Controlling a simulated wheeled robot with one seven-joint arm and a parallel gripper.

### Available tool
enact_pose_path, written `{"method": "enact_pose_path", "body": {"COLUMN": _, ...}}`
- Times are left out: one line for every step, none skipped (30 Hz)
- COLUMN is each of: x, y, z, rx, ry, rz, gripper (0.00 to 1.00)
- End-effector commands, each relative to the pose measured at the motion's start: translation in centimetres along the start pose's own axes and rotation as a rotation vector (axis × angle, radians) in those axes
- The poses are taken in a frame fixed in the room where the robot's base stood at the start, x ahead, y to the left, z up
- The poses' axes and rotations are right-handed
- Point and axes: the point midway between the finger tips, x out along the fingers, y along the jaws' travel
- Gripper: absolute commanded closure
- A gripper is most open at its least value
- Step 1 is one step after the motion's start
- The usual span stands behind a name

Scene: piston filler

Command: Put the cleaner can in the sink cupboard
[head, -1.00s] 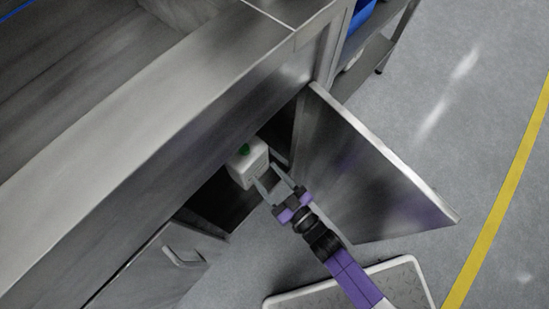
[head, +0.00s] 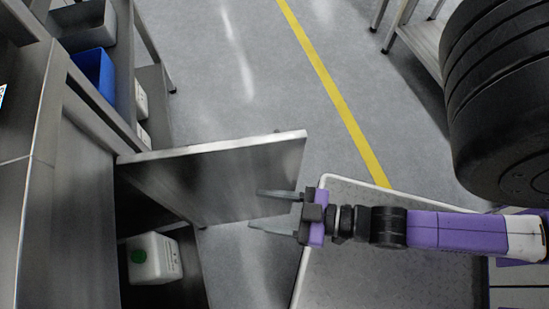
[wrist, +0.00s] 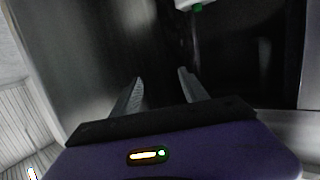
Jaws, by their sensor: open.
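The cleaner can (head: 157,262), white with a green cap, stands inside the open sink cupboard (head: 190,290), at lower left in the head view. Part of it also shows at the top edge of the wrist view (wrist: 186,4). My gripper (head: 254,210) is open and empty, outside the cupboard and to the right of the can, clearly apart from it. Its two fingers point toward the cupboard, and the wrist view (wrist: 160,76) shows nothing between them. The cupboard door (head: 250,172) stands wide open, close to the upper finger in the head view.
A shelf rack at upper left holds a blue bin (head: 94,72), a grey bin (head: 84,24) and white containers (head: 141,101). A yellow line (head: 330,85) runs along the open grey floor. A metal rack (head: 415,35) stands at upper right.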

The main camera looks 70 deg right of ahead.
Motion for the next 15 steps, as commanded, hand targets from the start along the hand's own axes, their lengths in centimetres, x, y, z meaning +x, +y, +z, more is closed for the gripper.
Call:
{"method": "enact_pose_path", "body": {"x": -1.5, "y": 0.4, "z": -1.7, "rx": 0.006, "ry": -0.018, "rz": 0.021, "gripper": 0.48}}
{"method": "enact_pose_path", "body": {"x": -2.2, "y": 0.6, "z": -2.5, "rx": 0.010, "ry": -0.026, "rz": 0.031, "gripper": 0.48}}
{"method": "enact_pose_path", "body": {"x": -2.9, "y": 0.8, "z": -3.5, "rx": 0.014, "ry": -0.037, "rz": 0.043, "gripper": 0.48}}
{"method": "enact_pose_path", "body": {"x": -3.4, "y": 0.9, "z": -4.2, "rx": 0.016, "ry": -0.043, "rz": 0.050, "gripper": 0.48}}
{"method": "enact_pose_path", "body": {"x": -3.7, "y": 1.1, "z": -4.8, "rx": 0.018, "ry": -0.049, "rz": 0.057, "gripper": 0.48}}
{"method": "enact_pose_path", "body": {"x": -4.2, "y": 1.2, "z": -5.6, "rx": 0.022, "ry": -0.055, "rz": 0.063, "gripper": 0.48}}
{"method": "enact_pose_path", "body": {"x": -4.4, "y": 1.2, "z": -6.0, "rx": 0.024, "ry": -0.058, "rz": 0.068, "gripper": 0.48}}
{"method": "enact_pose_path", "body": {"x": -4.6, "y": 1.3, "z": -6.3, "rx": 0.025, "ry": -0.062, "rz": 0.071, "gripper": 0.48}}
{"method": "enact_pose_path", "body": {"x": -4.8, "y": 1.3, "z": -6.7, "rx": 0.026, "ry": -0.064, "rz": 0.074, "gripper": 0.48}}
{"method": "enact_pose_path", "body": {"x": -4.8, "y": 1.4, "z": -6.9, "rx": 0.027, "ry": -0.066, "rz": 0.076, "gripper": 0.48}}
{"method": "enact_pose_path", "body": {"x": -4.9, "y": 1.4, "z": -7.0, "rx": 0.027, "ry": -0.068, "rz": 0.077, "gripper": 0.48}}
{"method": "enact_pose_path", "body": {"x": -5.0, "y": 1.4, "z": -7.1, "rx": 0.027, "ry": -0.068, "rz": 0.078, "gripper": 0.48}}
{"method": "enact_pose_path", "body": {"x": -5.0, "y": 1.4, "z": -7.1, "rx": 0.027, "ry": -0.068, "rz": 0.078, "gripper": 0.48}}
{"method": "enact_pose_path", "body": {"x": -5.0, "y": 1.4, "z": -7.1, "rx": 0.027, "ry": -0.068, "rz": 0.078, "gripper": 0.48}}
{"method": "enact_pose_path", "body": {"x": -4.9, "y": 1.4, "z": -7.1, "rx": 0.027, "ry": -0.067, "rz": 0.078, "gripper": 0.48}}
